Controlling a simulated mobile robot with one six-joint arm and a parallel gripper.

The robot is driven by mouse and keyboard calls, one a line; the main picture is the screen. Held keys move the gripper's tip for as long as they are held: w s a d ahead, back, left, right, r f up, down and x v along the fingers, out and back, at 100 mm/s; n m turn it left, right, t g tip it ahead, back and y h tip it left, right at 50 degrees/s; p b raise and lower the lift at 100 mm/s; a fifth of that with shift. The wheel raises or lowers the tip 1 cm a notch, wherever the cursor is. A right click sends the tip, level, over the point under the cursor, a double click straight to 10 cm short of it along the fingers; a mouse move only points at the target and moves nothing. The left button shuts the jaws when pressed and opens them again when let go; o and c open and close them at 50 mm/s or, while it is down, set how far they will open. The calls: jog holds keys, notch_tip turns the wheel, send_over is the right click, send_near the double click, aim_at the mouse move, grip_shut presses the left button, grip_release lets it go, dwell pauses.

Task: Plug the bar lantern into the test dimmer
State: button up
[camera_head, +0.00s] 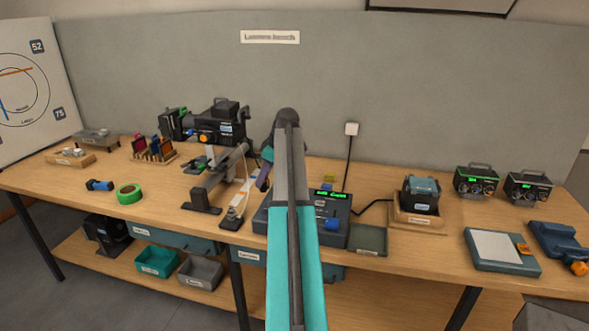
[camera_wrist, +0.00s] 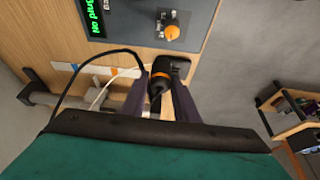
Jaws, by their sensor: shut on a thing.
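The test dimmer (camera_head: 335,204) is a blue-grey box with a green display and a blue knob, partly behind my arm. My gripper (camera_wrist: 160,98) is shut on a black plug with an orange band (camera_wrist: 160,78), apart from that fitting. A black cable loops left from the plug. A large black lantern (camera_head: 222,128) stands at the back left; I cannot tell whether the cable is its own. My arm mostly hides the gripper in the head view.
A dark grey tray (camera_head: 370,240) lies right of the dimmer.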

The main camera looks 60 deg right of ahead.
jog(key=s+d, duration=0.7)
jog(key=d, duration=0.2)
jog(key=shift+s+r+n+p, duration=0.2)
jog(key=shift+r+n+p, duration=0.1)
jog(key=shift+p, duration=0.1)
jog(key=shift+f, duration=0.2)
jog(key=shift+f+b, duration=1.15)
jog(key=shift+f, duration=1.4)
jog(key=shift+s, duration=0.1)
jog(key=shift+f+b, duration=0.45)
jog(key=shift+f, duration=0.6)
dwell(0.9)
jog(key=shift+s+a+f, duration=0.1)
jog(key=shift+f, duration=0.15)
dwell(0.6)
